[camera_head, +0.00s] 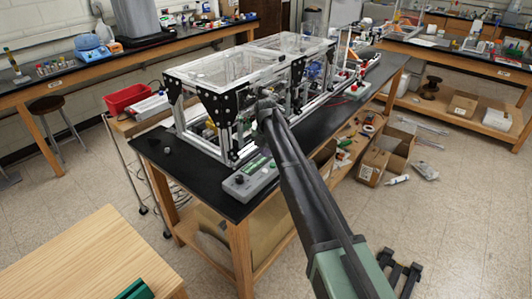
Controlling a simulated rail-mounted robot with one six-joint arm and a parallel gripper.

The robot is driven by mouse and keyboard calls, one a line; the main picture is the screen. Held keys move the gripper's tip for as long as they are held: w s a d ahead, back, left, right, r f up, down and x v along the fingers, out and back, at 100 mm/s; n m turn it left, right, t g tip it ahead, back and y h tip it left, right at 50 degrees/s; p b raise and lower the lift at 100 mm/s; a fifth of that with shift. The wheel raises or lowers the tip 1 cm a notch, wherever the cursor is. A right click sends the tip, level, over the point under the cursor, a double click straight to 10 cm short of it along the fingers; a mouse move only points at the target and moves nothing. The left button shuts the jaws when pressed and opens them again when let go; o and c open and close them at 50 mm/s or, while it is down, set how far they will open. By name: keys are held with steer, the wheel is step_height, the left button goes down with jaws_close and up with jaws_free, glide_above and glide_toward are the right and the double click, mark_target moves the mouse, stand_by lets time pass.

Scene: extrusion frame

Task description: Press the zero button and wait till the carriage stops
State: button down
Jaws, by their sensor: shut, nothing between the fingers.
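A grey control box (250,178) with a green-labelled face and small buttons or knobs lies on the black bench top, in front of the extrusion frame. The button labels are too small to read, so I cannot tell which one is the zero button. The extrusion frame (236,68) has clear top panels, silver bars and black corner plates. The carriage cannot be made out among the parts inside it. My arm reaches up from the lower right. My gripper (243,121) appears as a dark, small shape before the frame, above and apart from the control box; its fingers blend into the frame.
A red bin (126,98) stands on a cart at the left. A wooden table (90,265) is at lower left. Open cardboard boxes (392,150) stand on the floor at the right.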

mark_target(266, 169)
step_height(266, 169, down, 7)
steer(key=b, duration=0.5)
steer(key=shift+r, duration=0.1)
